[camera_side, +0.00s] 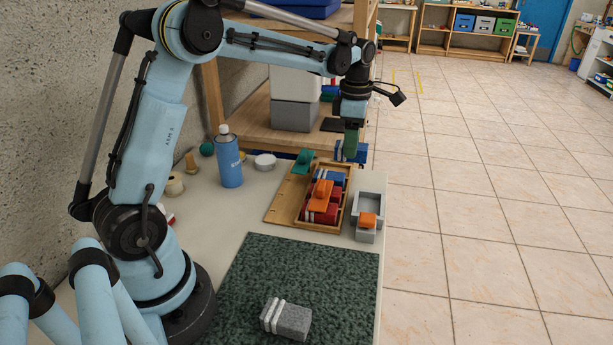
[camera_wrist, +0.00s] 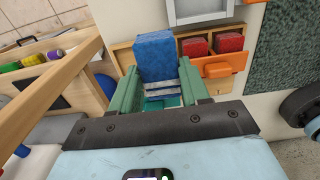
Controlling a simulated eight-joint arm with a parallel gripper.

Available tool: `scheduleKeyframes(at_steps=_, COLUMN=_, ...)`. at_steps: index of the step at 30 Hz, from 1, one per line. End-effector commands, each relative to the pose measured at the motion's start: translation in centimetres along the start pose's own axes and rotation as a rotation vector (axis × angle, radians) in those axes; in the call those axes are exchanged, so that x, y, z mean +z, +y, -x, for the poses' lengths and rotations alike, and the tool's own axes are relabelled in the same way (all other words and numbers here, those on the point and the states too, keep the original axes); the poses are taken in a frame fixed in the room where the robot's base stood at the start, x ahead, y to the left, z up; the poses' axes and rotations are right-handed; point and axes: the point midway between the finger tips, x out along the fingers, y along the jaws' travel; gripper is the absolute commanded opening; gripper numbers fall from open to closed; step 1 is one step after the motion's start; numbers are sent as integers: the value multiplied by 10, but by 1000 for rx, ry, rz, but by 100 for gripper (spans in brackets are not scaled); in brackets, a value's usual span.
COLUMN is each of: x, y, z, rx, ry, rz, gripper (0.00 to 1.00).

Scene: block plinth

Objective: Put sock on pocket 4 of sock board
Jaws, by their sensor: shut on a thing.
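My gripper (camera_side: 351,138) is shut on a blue sock-shaped block (camera_wrist: 155,55) with pale stripes near its lower end. Its green fingers (camera_wrist: 160,88) press on both sides of it in the wrist view. The held blue sock also shows in the side view (camera_side: 358,152), raised near the far end of the wooden sock board (camera_side: 281,207). The board's tray holds red socks (camera_side: 318,217), a blue one and orange pieces (camera_side: 322,188). Two red socks (camera_wrist: 228,43) show in the wrist view. Pocket numbers are not readable, and the held sock hides part of the board.
A grey open box (camera_side: 379,182) with an orange piece (camera_side: 368,219) stands right of the board. A grey striped sock (camera_side: 288,319) lies on the dark green mat (camera_side: 330,268). A blue spray can (camera_side: 229,162) stands left of the board. A wooden shelf is behind.

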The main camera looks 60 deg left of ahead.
Motion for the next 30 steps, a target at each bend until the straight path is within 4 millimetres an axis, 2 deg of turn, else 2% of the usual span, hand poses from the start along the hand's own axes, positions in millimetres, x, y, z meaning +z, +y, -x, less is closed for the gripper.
scheduleKeyframes(at_steps=6, x=-28, y=39, z=-28, rx=0, ry=0, rz=5, gripper=17)
scheduleKeyframes(at_steps=12, x=-44, y=61, z=-45, rx=0, ry=0, rz=2, gripper=17)
scheduleKeyframes(at_steps=17, x=-47, y=66, z=-52, rx=0, ry=0, rz=0, gripper=17)
scheduleKeyframes(at_steps=24, x=-47, y=66, z=-84, rx=0, ry=0, rz=0, gripper=17)
scheduleKeyframes(at_steps=30, x=-47, y=65, z=-89, rx=0, ry=0, rz=0, gripper=17)
